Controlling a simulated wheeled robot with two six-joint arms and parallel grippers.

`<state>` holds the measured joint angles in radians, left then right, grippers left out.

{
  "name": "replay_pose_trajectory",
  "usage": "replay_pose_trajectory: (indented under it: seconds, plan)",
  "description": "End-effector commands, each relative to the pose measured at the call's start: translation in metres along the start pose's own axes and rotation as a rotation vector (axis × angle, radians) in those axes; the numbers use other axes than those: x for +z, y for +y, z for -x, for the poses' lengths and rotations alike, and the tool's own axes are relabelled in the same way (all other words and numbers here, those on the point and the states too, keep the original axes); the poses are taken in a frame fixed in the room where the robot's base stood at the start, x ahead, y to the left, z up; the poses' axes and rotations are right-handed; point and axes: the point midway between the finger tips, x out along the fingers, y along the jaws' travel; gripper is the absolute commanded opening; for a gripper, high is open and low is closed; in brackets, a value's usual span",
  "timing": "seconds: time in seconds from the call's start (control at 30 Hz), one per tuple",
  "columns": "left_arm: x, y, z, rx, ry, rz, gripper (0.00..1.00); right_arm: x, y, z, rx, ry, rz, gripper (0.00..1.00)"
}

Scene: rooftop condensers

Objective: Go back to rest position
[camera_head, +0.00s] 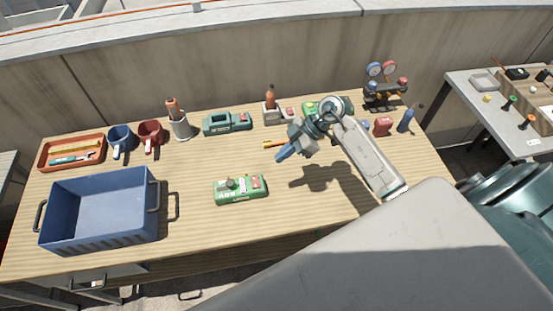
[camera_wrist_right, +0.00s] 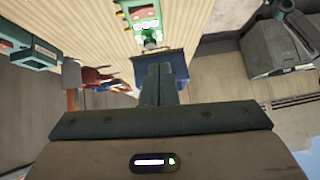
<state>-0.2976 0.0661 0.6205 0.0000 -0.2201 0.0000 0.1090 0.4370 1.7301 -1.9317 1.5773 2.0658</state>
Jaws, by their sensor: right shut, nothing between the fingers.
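My right gripper (camera_head: 283,154) is above the middle of the wooden workbench (camera_head: 310,215), with its arm coming in from the lower right. Its shadow falls on the bare wood below and to the right. In the right wrist view its two dark fingers (camera_wrist_right: 160,82) are together, with nothing held between them. A green device (camera_head: 240,188) lies on the bench to the lower left of this gripper, apart from it. My left gripper is not in view.
A blue bin (camera_head: 150,225) stands at the bench's left. Along the back are a red tray (camera_head: 45,160), blue mug (camera_head: 121,138), red mug (camera_head: 150,133), green-grey case (camera_head: 226,123) and gauge set (camera_head: 384,85). Bare wood lies right of the green device. A side table (camera_head: 480,118) stands right.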

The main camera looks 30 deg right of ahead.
Motion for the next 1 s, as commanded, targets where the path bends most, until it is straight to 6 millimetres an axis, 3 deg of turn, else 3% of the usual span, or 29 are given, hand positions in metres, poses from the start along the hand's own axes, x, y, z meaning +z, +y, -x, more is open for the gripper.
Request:
replay_pose_trajectory:
  seconds: [0.2, 0.63, 0.77, 0.83, 1.0]
  plan:
    - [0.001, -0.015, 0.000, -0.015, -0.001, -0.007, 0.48, 0.000, 0.000, 0.001, 0.000, 0.000, -0.001, 0.00]
    - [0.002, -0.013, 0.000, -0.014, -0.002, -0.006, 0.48, -0.005, -0.001, -0.001, 0.013, 0.027, 0.017, 0.00]
    - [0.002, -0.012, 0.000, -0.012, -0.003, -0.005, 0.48, -0.034, -0.002, -0.006, 0.086, 0.175, 0.104, 0.00]
    - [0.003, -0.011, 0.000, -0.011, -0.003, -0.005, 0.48, -0.060, -0.004, -0.005, 0.165, 0.304, 0.170, 0.00]
    - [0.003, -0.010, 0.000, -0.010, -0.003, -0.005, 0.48, -0.121, -0.005, 0.020, 0.445, 0.623, 0.279, 0.00]
